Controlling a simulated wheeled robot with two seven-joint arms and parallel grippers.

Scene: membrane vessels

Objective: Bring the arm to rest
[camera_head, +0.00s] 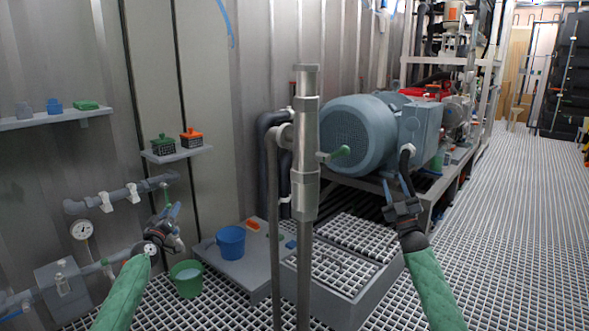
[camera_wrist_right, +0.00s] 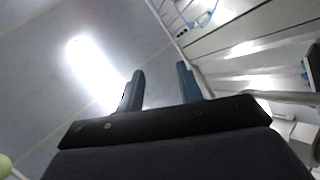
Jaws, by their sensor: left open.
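My left arm comes in from the lower left of the head view in a green sleeve. Its gripper (camera_head: 172,212) is open beside the wall piping, above the green bucket (camera_head: 187,279). I cannot tell whether it touches the pipe. My right arm comes in from the lower right. Its gripper (camera_head: 397,182) points up in front of the blue-grey motor (camera_head: 358,132). In the right wrist view the two fingers (camera_wrist_right: 160,78) stand apart with nothing between them.
A vertical metal pipe (camera_head: 306,150) stands between my arms. A blue bucket (camera_head: 231,241) sits on a grey platform. Wall piping with a gauge (camera_head: 82,229) is at left. Shelves (camera_head: 176,154) hold small boxes. The grated floor (camera_head: 520,220) at right is clear.

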